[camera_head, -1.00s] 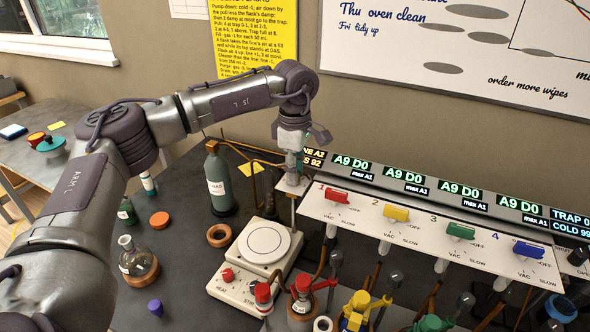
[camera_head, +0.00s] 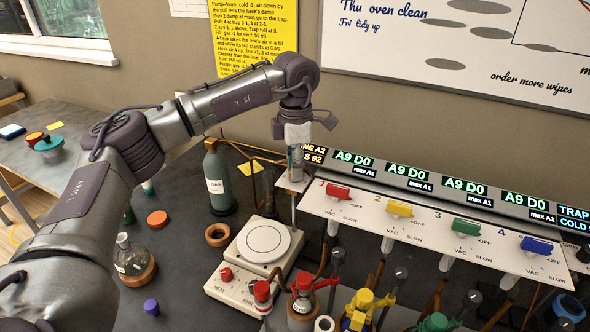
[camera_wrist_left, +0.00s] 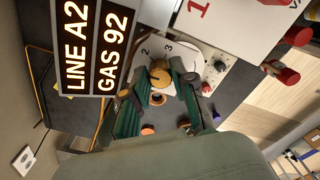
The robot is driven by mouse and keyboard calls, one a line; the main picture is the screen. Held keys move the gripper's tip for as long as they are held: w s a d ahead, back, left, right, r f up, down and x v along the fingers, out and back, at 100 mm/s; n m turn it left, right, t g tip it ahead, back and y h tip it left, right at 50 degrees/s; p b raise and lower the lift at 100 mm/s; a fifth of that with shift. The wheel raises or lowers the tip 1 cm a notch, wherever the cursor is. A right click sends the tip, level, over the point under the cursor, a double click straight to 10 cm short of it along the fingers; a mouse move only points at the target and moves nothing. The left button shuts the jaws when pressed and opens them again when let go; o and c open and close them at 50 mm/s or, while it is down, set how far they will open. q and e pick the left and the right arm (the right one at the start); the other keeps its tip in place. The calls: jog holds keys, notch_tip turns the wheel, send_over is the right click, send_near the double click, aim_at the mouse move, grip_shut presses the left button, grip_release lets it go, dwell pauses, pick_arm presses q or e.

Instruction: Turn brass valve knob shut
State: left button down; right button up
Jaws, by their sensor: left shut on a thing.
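The brass valve knob (camera_wrist_left: 159,75) shows in the left wrist view in front of a white round dial (camera_wrist_left: 176,53) with the numbers 2 and 3 visible. My left gripper (camera_wrist_left: 161,84) has one green finger on each side of the knob and is shut on it. In the head view my left gripper (camera_head: 296,165) points down at the left end of the valve panel, beside the LINE/GAS display. The knob is hidden there. My right gripper is in neither view.
The white panel (camera_head: 365,229) carries red (camera_head: 338,192), yellow (camera_head: 399,208), green (camera_head: 466,225) and blue (camera_head: 536,245) taps. A hotplate (camera_head: 263,241), a grey-green bottle (camera_head: 217,178) and a round flask (camera_head: 131,256) stand nearby.

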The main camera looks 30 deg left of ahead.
pick_arm(q)
jog(key=n, duration=0.3)
jog(key=shift+n+b, duration=0.4)
jog(key=n, duration=0.4)
jog(key=shift+n+b, duration=0.3)
jog(key=shift+b, duration=0.1)
jog(key=n, duration=0.4)
jog(key=shift+a+n, duration=0.1)
jog(key=shift+n, duration=0.2)
jog(key=n+b, duration=0.1)
jog(key=n, duration=0.3)
jog(key=shift+r, duration=0.1)
jog(key=shift+n, duration=0.3)
jog(key=c, duration=1.2)
grip_release()
